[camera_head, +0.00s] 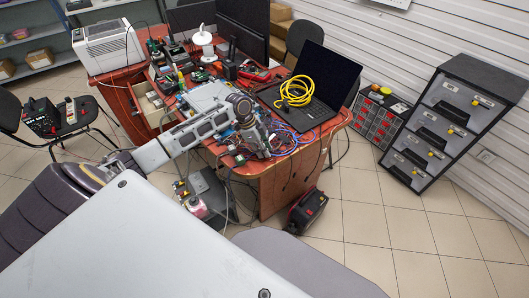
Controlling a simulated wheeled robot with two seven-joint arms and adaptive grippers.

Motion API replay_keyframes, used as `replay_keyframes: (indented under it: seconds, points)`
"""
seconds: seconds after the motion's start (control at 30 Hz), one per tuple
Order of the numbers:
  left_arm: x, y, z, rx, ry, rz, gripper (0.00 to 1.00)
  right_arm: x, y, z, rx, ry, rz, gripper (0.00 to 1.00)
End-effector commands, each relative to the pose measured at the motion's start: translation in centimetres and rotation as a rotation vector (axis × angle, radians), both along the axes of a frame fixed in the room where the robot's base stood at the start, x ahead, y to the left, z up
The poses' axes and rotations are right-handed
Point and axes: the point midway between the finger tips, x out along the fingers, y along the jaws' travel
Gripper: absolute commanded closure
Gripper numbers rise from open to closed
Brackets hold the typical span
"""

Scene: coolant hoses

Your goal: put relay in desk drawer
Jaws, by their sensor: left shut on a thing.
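My left arm reaches in from the left, over the front of the wooden desk (285,178). My left gripper (262,146) is above the desk's front part, among cables and small electronic parts. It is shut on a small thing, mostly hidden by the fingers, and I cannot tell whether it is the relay. An open desk drawer (148,106) sticks out at the desk's left part, with small things inside. It is up and left of my gripper, beyond my forearm. My right gripper is out of view.
A laptop (322,85) with a yellow cable coil (296,91) is right of my gripper. A white printer (108,46) and several tools crowd the desktop. A dark drawer cabinet (440,125) stands at the right. Tiled floor (390,230) is free at the front right.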

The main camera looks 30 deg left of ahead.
Motion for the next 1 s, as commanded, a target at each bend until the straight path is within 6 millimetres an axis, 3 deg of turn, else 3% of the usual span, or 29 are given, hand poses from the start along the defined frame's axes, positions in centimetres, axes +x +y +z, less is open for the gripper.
replay_keyframes:
  seconds: [0.37,0.73,1.0]
  points:
    - [0.1,0.1,1.4,0.0,-0.003,0.001,0.95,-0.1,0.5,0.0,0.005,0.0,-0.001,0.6]
    - [0.1,0.0,6.5,0.001,-0.003,-0.001,0.95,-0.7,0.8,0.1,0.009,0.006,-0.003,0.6]
    - [0.1,0.0,9.5,0.0,-0.001,0.0,0.95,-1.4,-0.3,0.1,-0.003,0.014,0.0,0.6]
